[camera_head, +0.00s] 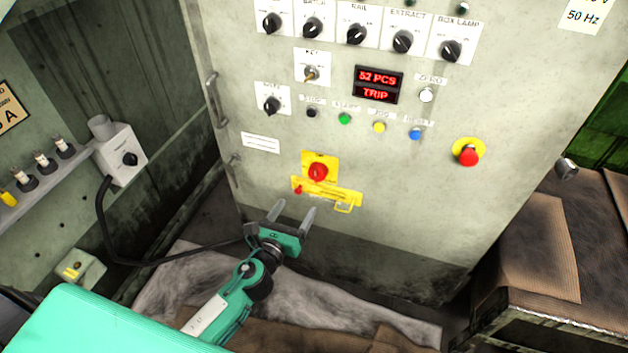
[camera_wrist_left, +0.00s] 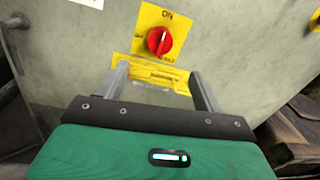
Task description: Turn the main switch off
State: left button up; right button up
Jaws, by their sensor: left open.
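The main switch is a red rotary knob (camera_head: 317,172) on a yellow plate, low on the front of the grey cabinet (camera_head: 400,200). In the left wrist view the red knob (camera_wrist_left: 159,41) sits below the word ON, with its pale mark near upright. A yellow hasp or bracket (camera_head: 328,192) is fixed just below the knob; it also shows in the left wrist view (camera_wrist_left: 160,74). My left gripper (camera_head: 292,212) is open and empty, below and a little left of the knob, apart from it. Its fingers point up toward the plate. My right gripper is not in view.
Above are a red display (camera_head: 378,85), several black knobs and coloured buttons. A red emergency button (camera_head: 467,153) is at right. A door handle (camera_head: 216,100) is on the left edge. A black cable (camera_head: 150,262) runs behind my left arm. A brown-covered bench (camera_head: 540,245) stands at right.

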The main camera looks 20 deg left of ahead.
aim_at(315, 178)
pick_arm(q)
jog(key=w, duration=0.4)
jog(key=w+d, duration=0.1)
jog(key=w, duration=0.7)
jog(key=shift+w+d, duration=0.15)
jog(key=shift+w, duration=0.05)
jog(key=c, duration=1)
